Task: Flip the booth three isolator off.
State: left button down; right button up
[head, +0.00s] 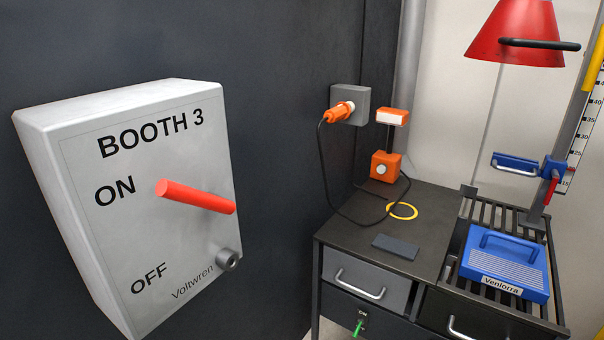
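The booth three isolator is a pale grey box (80,230) on the dark wall panel, at the left of the head view. Its front is printed BOOTH 3, with ON above and OFF below. A red lever handle (195,196) crosses the upper front at a slight slant, its left end beside the ON label and well above OFF. A small dark grey round knob (228,260) sits low at the right of the front. Neither of my grippers shows in the head view, and nothing touches the lever.
Right of the box stands a dark bench (340,240) with drawers and a green switch (359,327) marked ON. An orange plug (342,111) is in a grey wall socket, its black cable hanging. A blue Venlorra case (505,268) lies on slats below a red hood (515,35).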

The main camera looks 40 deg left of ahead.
aim_at(167, 189)
jog(key=j+u, duration=0.1)
jog(key=u, duration=0.35)
jog(key=k+j+u, duration=0.1)
jog(key=u, duration=0.3)
jog(key=j+u, duration=0.2)
jog(key=u, duration=0.25)
